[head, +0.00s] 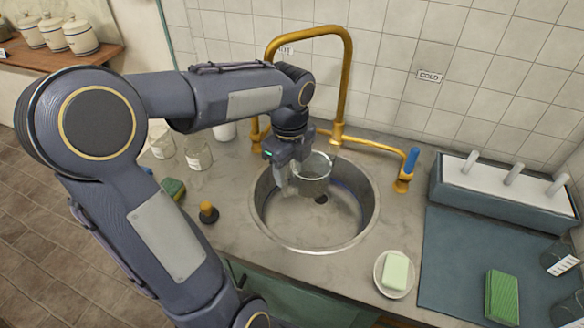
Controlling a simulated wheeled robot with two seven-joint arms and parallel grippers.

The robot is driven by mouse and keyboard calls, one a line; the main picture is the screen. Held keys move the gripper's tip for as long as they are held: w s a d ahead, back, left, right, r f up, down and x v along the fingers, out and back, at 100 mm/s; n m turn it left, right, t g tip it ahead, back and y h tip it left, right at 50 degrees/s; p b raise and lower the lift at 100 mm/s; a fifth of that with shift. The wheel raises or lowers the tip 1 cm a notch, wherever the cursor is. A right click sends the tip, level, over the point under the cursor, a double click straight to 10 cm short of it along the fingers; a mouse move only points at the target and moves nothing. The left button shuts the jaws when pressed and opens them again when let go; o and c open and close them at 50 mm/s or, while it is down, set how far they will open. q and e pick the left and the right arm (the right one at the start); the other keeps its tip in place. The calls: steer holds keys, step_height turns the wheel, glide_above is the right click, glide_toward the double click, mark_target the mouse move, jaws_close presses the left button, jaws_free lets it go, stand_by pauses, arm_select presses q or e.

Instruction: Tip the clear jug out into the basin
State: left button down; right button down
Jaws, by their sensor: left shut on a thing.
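The clear jug (313,176) is a see-through vessel at the back of the round metal basin (318,243), over its opening. My left gripper (292,168) is at the jug's left side and is shut on it. The jug looks close to upright; I cannot make out any liquid in it. The basin is sunk in the grey counter, and a dark drain shows at its bottom below the jug. My right gripper is not in view.
A brass tap (345,85) arches behind the basin, with a blue-handled lever (411,160) at right. A rack (500,195) is at right.

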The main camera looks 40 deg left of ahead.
arm_select(q)
steer(key=shift+w+a+f+b, duration=0.2)
steer(key=shift+a+f+b, duration=0.2)
steer(key=shift+f, duration=0.25)
steer(key=shift+w+a+f+b, duration=0.25)
steer(key=shift+a+f, duration=0.15)
steer(key=shift+f, duration=0.2)
steer(key=shift+w+a+f+b, duration=0.15)
steer(key=shift+a+f+b, duration=0.25)
steer(key=shift+f, duration=0.25)
steer(key=shift+s+a+f+g+y+p, duration=0.1)
steer(key=shift+s+a+g+y+p, duration=0.35)
steer(key=shift+a+y+p, duration=0.2)
steer(key=shift+s+a+g+y+p, duration=0.45)
steer(key=shift+a+y, duration=0.1)
steer(key=shift+y, duration=0.2)
